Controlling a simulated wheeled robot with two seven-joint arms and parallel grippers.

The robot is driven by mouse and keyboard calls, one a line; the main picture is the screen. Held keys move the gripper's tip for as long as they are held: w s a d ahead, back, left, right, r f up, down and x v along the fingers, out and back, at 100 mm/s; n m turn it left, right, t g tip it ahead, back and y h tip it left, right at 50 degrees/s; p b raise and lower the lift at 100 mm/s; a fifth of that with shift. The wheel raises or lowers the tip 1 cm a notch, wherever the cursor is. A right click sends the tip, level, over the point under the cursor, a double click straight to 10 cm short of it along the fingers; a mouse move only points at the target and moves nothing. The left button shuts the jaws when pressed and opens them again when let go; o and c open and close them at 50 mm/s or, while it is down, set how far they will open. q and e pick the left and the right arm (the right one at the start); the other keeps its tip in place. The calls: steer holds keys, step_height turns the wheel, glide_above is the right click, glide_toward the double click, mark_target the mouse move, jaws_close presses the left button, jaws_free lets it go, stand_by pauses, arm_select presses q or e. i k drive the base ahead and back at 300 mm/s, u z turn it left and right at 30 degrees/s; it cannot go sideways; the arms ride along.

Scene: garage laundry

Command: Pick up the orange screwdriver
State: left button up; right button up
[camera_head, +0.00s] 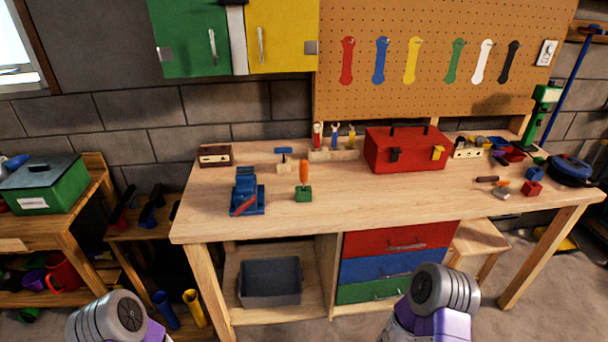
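An orange-handled tool that looks like the orange screwdriver (304,171) stands upright, handle up, in a small green block (303,194) on the workbench. It is left of the bench's middle, just right of a blue vise. Its lower end is hidden in or behind the block. Only grey and purple parts of my two arms show at the bottom left and bottom right edges. Neither of my grippers is in view, and nothing of mine touches the screwdriver.
The wooden workbench (350,205) has clear space in front of the green block. The blue vise (247,194), a wooden rack (333,154) of small tools and a red toolbox (405,151) stand nearby. A pegboard (440,90) with coloured wrenches is behind.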

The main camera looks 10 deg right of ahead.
mark_target(303, 166)
steer(key=u, duration=0.25)
steer(key=k, duration=0.35)
steer(key=z, duration=1.2)
steer(key=i, duration=0.8)
steer(key=u, duration=0.75)
steer(key=i, duration=0.6)
steer(key=u, duration=0.7)
